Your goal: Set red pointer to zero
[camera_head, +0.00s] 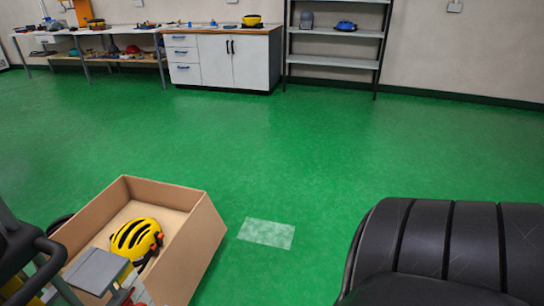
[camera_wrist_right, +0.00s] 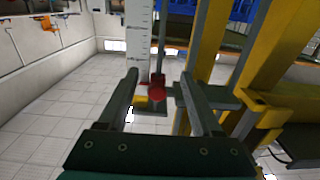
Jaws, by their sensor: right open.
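The red pointer (camera_wrist_right: 156,93) is in the right wrist view, low beside the white scale (camera_wrist_right: 138,38) with dark graduation marks. It sits by a thin upright grey rod (camera_wrist_right: 161,50). My right gripper (camera_wrist_right: 159,76) is open, its two dark fingers reaching forward. The pointer appears between the fingers in the picture. I see no contact, and the depth between them is hard to tell. The reading on the scale is too small to make out. My left gripper is not in view.
Yellow posts (camera_wrist_right: 245,55) stand close to the right of the pointer. In the head view, an open cardboard box (camera_head: 205,235) holding a yellow helmet (camera_head: 137,238) is at lower left. The green floor (camera_head: 290,150) ahead is clear up to cabinets (camera_head: 220,60) and shelving (camera_head: 335,62).

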